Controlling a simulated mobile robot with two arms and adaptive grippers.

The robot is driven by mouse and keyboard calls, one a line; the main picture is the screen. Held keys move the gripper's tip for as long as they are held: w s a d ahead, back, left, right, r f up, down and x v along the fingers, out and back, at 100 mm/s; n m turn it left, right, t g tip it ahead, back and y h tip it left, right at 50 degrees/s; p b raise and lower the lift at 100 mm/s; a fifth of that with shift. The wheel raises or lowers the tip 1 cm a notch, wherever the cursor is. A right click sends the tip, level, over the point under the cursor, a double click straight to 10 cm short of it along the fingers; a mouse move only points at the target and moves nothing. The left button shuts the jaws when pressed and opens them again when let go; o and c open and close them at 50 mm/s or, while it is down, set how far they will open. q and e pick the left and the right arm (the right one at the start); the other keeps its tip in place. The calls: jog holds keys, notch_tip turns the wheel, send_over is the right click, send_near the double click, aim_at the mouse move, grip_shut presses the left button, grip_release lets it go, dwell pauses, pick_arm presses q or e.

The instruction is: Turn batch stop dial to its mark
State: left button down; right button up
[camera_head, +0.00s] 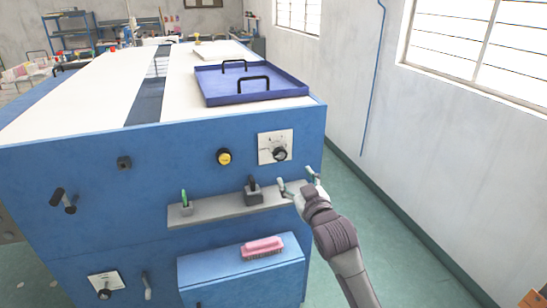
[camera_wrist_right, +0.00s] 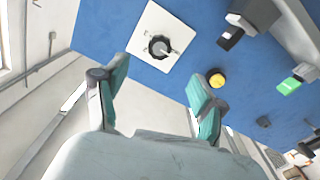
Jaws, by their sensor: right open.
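A black round dial (camera_head: 279,154) sits on a white square plate (camera_head: 265,143) at the upper right of the blue machine's front. In the right wrist view the dial (camera_wrist_right: 159,47) shows a pale pointer toward the right; its mark is too small to make out. My right gripper (camera_head: 296,179) is open and empty, just below and right of the dial, apart from it. In the wrist view the fingers of the gripper (camera_wrist_right: 157,82) are spread, with the dial beyond the gap between them. My left gripper is not in view.
A yellow button (camera_head: 224,157) is left of the dial. A grey ledge (camera_head: 222,215) below carries a green-handled tool (camera_head: 185,198) and a black-handled one (camera_head: 252,186). A pink brush (camera_head: 263,247) lies lower down. Another dial (camera_head: 104,294) is lower left. Clear floor lies right.

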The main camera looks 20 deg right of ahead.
aim_at(282, 157)
jog(key=w+p, duration=0.2)
jog(key=w, duration=1)
jog(key=shift+a, duration=0.15)
jog(key=shift+w+a+f, duration=0.1)
jog(key=shift+w, duration=0.35)
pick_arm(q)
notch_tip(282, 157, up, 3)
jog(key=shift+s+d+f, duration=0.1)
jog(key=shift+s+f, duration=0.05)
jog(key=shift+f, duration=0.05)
pick_arm(e)
jog(key=shift+c, duration=0.4)
jog(key=c, duration=1.1)
